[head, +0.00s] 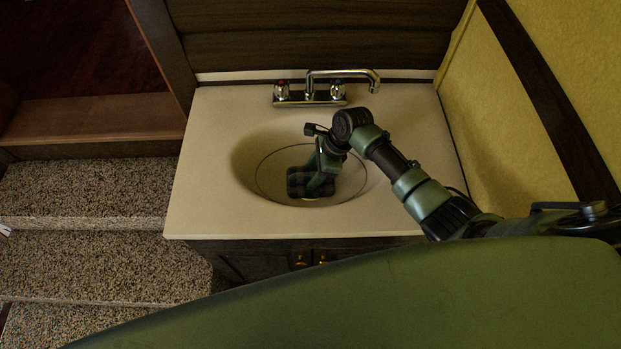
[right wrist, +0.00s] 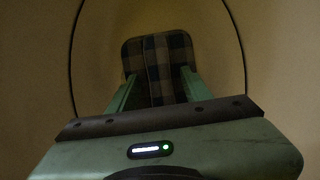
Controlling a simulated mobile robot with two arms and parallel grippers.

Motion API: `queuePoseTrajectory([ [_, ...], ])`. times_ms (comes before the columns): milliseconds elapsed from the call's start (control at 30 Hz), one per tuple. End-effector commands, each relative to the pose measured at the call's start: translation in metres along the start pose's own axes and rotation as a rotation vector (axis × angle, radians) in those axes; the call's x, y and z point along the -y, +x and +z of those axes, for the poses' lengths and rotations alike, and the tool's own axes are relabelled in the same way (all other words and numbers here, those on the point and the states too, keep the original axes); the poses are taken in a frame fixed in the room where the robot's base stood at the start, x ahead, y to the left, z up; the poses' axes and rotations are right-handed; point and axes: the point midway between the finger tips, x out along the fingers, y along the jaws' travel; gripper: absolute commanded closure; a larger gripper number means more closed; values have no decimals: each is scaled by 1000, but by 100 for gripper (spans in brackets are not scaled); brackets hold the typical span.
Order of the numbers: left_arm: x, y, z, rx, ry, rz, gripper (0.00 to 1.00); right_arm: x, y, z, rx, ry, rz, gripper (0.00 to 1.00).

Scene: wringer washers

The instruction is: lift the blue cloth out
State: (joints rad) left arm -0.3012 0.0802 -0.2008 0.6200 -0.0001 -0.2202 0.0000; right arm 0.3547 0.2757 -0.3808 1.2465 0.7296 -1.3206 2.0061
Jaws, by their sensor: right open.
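A dark checked cloth (head: 297,179) lies in the bowl of the sink (head: 250,160). In the right wrist view the cloth (right wrist: 160,58) shows blue-grey and pale squares, with a folded ridge down its middle. My right gripper (head: 318,185) reaches down into the bowl over the cloth. In the right wrist view the fingers of my right gripper (right wrist: 157,88) stand apart, one on each side of the ridge. I cannot tell whether they touch the cloth. The near part of the cloth is hidden by the gripper body. My left gripper is not in view.
A chrome faucet (head: 340,82) with two knobs stands behind the bowl, close to my right arm. The pale countertop (head: 205,150) is bare around the sink. A yellow wall (head: 500,110) is on the right. Speckled carpeted steps (head: 90,190) are on the left.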

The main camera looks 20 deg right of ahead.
Motion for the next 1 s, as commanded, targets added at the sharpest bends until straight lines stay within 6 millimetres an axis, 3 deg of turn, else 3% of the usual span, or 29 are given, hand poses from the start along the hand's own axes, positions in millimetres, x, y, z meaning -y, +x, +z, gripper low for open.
queuePoseTrajectory([
  [67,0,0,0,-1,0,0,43,0,0,0,0,0,0,51],
  [233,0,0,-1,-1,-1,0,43,0,0,0,0,0,0,95],
  [267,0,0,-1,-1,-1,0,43,0,0,0,0,0,0,100],
  [733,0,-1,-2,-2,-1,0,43,1,-8,3,2,0,-2,100],
  [867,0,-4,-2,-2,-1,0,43,1,-23,10,2,-3,-3,100],
  [1000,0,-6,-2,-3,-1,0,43,2,-51,22,3,-3,-5,100],
])
